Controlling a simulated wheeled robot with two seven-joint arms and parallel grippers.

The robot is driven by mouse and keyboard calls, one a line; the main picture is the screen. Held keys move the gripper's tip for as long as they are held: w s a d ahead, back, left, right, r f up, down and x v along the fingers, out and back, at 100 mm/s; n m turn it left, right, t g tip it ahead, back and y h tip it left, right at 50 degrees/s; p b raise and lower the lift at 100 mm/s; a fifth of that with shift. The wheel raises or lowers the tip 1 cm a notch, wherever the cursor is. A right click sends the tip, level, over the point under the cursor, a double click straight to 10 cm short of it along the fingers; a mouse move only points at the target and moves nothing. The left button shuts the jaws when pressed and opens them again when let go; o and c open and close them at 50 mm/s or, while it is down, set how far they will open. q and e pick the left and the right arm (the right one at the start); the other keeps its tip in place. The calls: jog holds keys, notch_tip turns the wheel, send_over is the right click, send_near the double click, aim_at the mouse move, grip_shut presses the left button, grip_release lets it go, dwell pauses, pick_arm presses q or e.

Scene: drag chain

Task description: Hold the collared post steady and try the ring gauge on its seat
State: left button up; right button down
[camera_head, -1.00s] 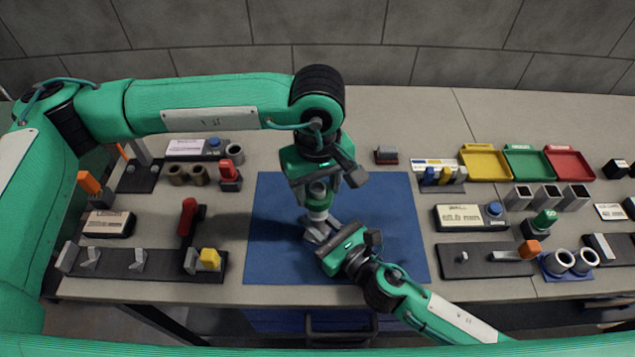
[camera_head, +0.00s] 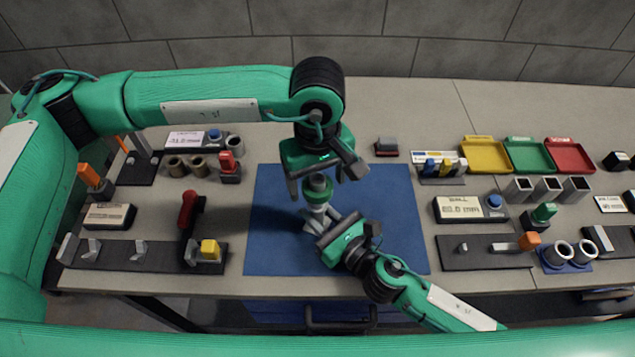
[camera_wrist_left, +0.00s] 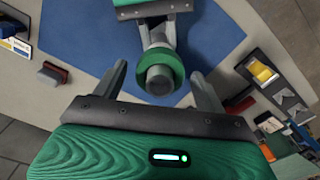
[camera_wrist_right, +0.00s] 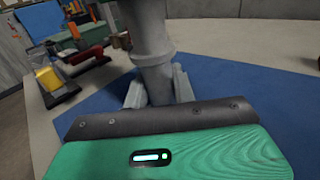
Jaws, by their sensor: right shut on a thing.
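The grey collared post (camera_head: 320,212) stands upright on the blue mat (camera_head: 278,240). My right gripper (camera_head: 322,224) is shut on its lower part, and the right wrist view shows the post (camera_wrist_right: 148,45) between the fingers. The green ring gauge (camera_head: 317,190) is around the top of the post. In the left wrist view the ring (camera_wrist_left: 178,72) encircles the grey post end (camera_wrist_left: 159,80). My left gripper (camera_head: 316,182) is open just above, its fingers apart and clear of the ring. Whether the ring touches its seat cannot be told.
A red-handled tool (camera_head: 188,212) and a dark rack (camera_head: 130,252) stand left of the mat. A display box (camera_head: 460,207) and another dark rack (camera_head: 485,260) stand right. Yellow, green and red trays (camera_head: 484,153) lie at the back right. The mat around the post is mostly clear.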

pick_arm(q)
notch_tip(320, 180, up, 12)
dwell(0.7)
dwell(0.9)
pick_arm(e)
jog(key=c, duration=1.1)
grip_release()
jog(key=shift+o, duration=0.2)
jog(key=shift+s, duration=0.1)
jog(key=shift+v, duration=5.9)
